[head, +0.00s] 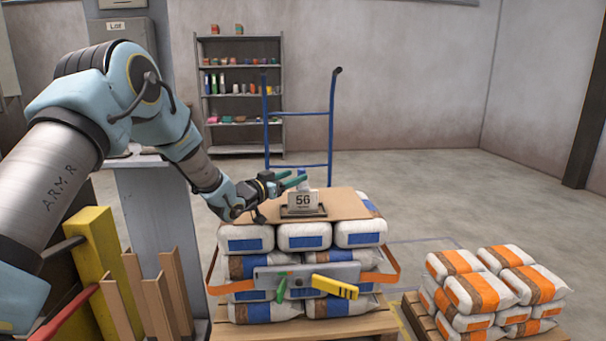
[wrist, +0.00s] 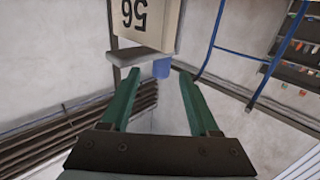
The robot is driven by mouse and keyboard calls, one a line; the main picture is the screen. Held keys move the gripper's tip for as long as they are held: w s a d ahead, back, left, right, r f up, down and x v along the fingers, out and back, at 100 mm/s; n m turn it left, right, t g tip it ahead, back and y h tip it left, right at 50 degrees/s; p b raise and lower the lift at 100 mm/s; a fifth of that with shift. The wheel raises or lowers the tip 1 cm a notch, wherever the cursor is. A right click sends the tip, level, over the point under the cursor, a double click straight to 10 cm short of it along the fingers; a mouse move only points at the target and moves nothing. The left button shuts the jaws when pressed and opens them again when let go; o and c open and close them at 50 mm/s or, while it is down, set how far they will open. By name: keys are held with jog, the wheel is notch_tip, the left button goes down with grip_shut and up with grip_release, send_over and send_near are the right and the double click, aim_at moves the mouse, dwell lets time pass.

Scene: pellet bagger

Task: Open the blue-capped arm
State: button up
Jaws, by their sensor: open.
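In the wrist view a small blue cap (wrist: 162,68) shows at the end of a short grey bar (wrist: 135,56), beside an upside-down plate marked 56 (wrist: 146,20). My gripper (wrist: 158,78) is open and empty, with its two green fingers on either side of the cap in that picture. I cannot tell whether the cap is between the fingers or beyond them. In the head view my gripper (head: 302,180) is just above and left of the number plate (head: 302,199), over the stacked bags. A small bluish-white bit (head: 302,171) shows at the fingertips, mostly hidden.
A brown sheet (head: 345,203) covers the stack of blue-marked bags (head: 304,237). A grey bar (head: 300,276) with a green handle and a yellow handle (head: 335,287) crosses its front. Orange-marked bags (head: 470,285) stand right. A blue hand truck (head: 331,125) stands behind.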

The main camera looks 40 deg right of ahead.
aim_at(299, 174)
jog(key=d, duration=0.4)
jog(key=shift+w+d, duration=0.35)
jog(key=shift+d, duration=0.05)
grip_shut()
dwell(1.1)
